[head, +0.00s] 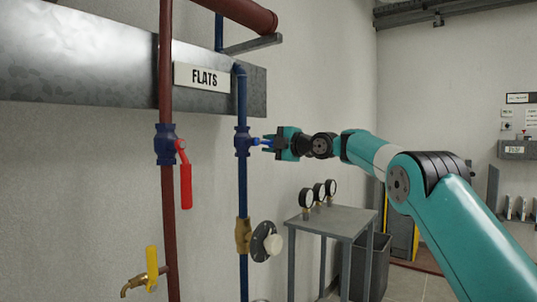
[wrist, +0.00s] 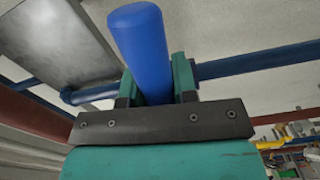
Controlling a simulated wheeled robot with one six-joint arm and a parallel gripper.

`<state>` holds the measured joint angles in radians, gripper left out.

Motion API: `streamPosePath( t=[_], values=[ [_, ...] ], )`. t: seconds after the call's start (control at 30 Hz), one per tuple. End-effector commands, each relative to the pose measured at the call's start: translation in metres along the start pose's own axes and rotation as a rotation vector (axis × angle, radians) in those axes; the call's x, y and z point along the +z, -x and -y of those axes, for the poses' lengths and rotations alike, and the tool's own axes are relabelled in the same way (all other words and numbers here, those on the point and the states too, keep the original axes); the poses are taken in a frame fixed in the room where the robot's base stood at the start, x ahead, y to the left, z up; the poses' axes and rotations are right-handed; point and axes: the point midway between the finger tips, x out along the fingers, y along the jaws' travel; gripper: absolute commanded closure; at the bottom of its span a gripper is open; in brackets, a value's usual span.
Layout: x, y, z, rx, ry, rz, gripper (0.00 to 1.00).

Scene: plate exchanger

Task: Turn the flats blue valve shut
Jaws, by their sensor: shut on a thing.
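The flats blue valve (head: 242,141) sits on the vertical blue pipe (head: 242,185), below the white FLATS sign (head: 203,78). Its blue handle (head: 256,141) sticks out to the right, roughly across the pipe. My gripper (head: 268,143) comes in from the right and is shut on this handle. In the wrist view the blue handle (wrist: 140,45) stands between the two teal fingers of my gripper (wrist: 157,80).
A red pipe (head: 166,80) with a red-handled valve (head: 185,185) runs to the left. A yellow-handled tap (head: 151,270) is lower left. A brass valve with a round wheel (head: 265,242) is below on the blue pipe. A grey table with several gauges (head: 335,218) stands below my arm.

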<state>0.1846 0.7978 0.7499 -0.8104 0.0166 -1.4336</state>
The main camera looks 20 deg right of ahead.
Motion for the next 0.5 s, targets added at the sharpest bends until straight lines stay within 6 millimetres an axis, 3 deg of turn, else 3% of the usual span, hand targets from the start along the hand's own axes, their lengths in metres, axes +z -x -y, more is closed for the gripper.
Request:
streamPosePath(
  t=[0.5],
  values=[
    [-0.0027,-0.0008,-0.0077,0.000,0.139,-0.006,1.00]
  ],
)
